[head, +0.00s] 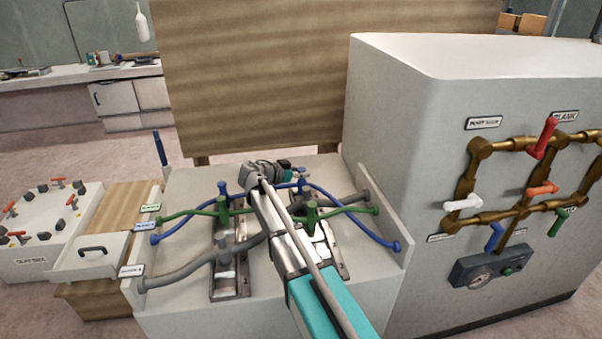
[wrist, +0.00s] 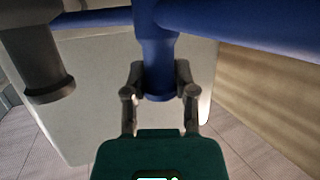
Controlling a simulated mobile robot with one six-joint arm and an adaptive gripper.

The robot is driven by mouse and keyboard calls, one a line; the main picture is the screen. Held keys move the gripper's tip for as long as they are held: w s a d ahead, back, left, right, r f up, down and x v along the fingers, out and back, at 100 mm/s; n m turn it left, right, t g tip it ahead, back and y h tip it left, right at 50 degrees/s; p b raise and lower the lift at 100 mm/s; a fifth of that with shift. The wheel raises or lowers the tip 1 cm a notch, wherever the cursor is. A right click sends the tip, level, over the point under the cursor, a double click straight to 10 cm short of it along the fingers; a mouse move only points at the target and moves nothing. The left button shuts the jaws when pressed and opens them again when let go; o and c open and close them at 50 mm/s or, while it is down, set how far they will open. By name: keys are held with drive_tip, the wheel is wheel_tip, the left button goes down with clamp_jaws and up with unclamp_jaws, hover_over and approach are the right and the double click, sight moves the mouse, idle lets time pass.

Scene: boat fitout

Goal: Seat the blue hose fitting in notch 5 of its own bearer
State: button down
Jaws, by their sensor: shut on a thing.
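In the wrist view, my gripper (wrist: 159,88) is shut on the blue hose fitting (wrist: 157,48), with one finger on each side of its stem. The blue hose (wrist: 245,28) runs across above it. In the head view, my gripper (head: 284,170) is at the far side of the white bench, by the blue hose (head: 328,198), and partly hides the held fitting. Two metal notched bearers stand on the bench: the left bearer (head: 229,283) and the right bearer (head: 325,245), partly behind my arm. Notch numbers cannot be read.
Another blue fitting (head: 222,188) stands above the left bearer. Green (head: 190,211) and grey (head: 190,268) hoses cross the bench. A grey fitting (wrist: 45,72) hangs close left of my gripper. A wooden panel (head: 260,80) rises behind; a white cabinet (head: 395,130) with valves stands right.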

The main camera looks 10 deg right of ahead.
drive_tip(key=shift+f, duration=0.45)
drive_tip(key=shift+f+b, duration=0.6)
drive_tip(key=shift+b, duration=0.25)
drive_tip(key=shift+c, duration=1.7)
unclamp_jaws()
